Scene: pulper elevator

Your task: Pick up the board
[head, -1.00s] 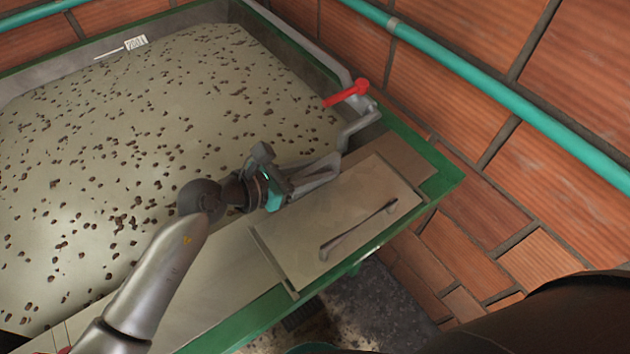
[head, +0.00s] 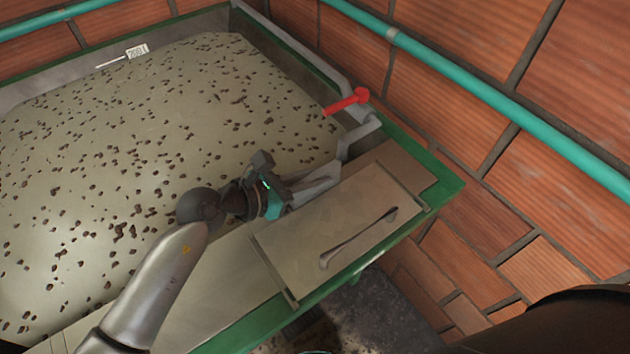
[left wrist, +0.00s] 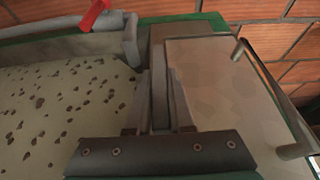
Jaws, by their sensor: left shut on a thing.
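The board (head: 330,226) is a flat beige panel with a grey bar handle (head: 358,238) on its face, at the near right side of the tank. In the left wrist view the board (left wrist: 222,95) fills the right half, with its handle at far right. My left gripper (head: 322,178) lies along the board's tank-side edge. In the left wrist view its fingers (left wrist: 158,102) straddle a thin upright edge along the board's left side, and it is shut on this edge. My right gripper is not in view.
The tank (head: 455,188) has a green rim and holds pale liquid with many dark bits. A brick wall (head: 560,65) with a teal pipe (head: 500,97) closes off the right.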

